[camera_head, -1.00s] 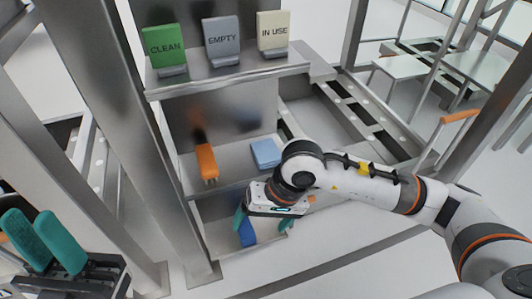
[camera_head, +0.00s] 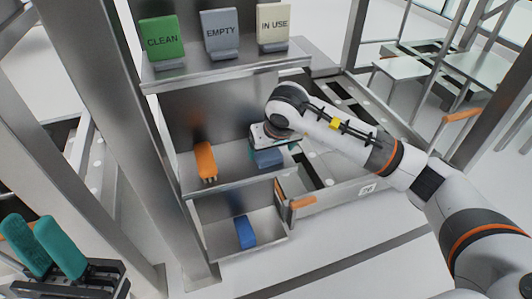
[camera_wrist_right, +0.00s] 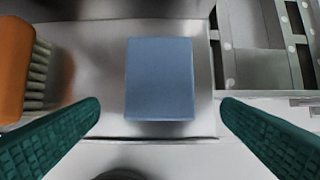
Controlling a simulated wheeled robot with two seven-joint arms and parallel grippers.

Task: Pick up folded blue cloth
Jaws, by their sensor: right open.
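The folded blue cloth (camera_head: 268,159) lies on the middle shelf, right of an orange brush. In the right wrist view the cloth (camera_wrist_right: 160,80) is a flat blue rectangle in the centre, fully seen. My right gripper (camera_head: 275,146) is just above the cloth and covers part of it in the head view. In the wrist view its teal fingers (camera_wrist_right: 160,125) are wide apart and empty, one to each side below the cloth. My left gripper (camera_head: 42,243) is at the lower left, away from the shelves, with its teal fingers close together.
A darker blue item (camera_head: 244,232) lies in the lower compartment. CLEAN (camera_head: 162,40), EMPTY (camera_head: 221,33) and IN USE (camera_head: 273,27) signs stand on the top shelf.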

